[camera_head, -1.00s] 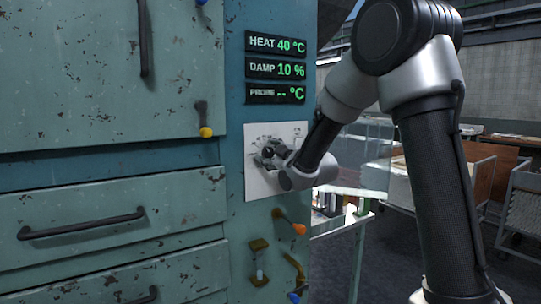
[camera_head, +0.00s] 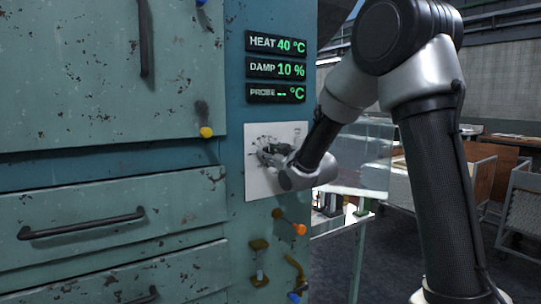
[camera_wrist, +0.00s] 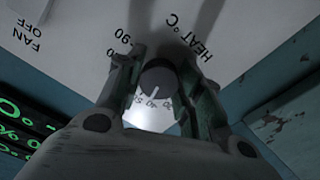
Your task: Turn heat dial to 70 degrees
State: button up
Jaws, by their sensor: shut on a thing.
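The heat dial (camera_wrist: 157,80) is a dark round knob on a white panel (camera_head: 262,184), marked HEAT °C. Its white pointer line faces the printed 40 in the wrist view. My gripper (camera_head: 268,152) is at the panel, and its two fingers (camera_wrist: 160,82) are shut on the dial from both sides. In the head view the dial is hidden by my gripper. The heat readout (camera_head: 277,45) shows 40 °C in green.
Damp (camera_head: 277,69) and probe (camera_head: 277,93) readouts sit below the heat one. A FAN OFF label (camera_wrist: 28,38) lies at the wrist view's upper left. An orange-tipped lever (camera_head: 290,222) and a brass fitting (camera_head: 259,262) are below the panel.

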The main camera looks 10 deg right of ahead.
jog(key=m, duration=1.1)
jog(key=shift+a, duration=0.1)
jog(key=shift+m, duration=0.4)
jog(key=o, duration=1)
jog(key=shift+o, duration=0.2)
jog(key=shift+s, duration=0.15)
jog(key=v, duration=1.1)
jog(key=shift+s, duration=0.35)
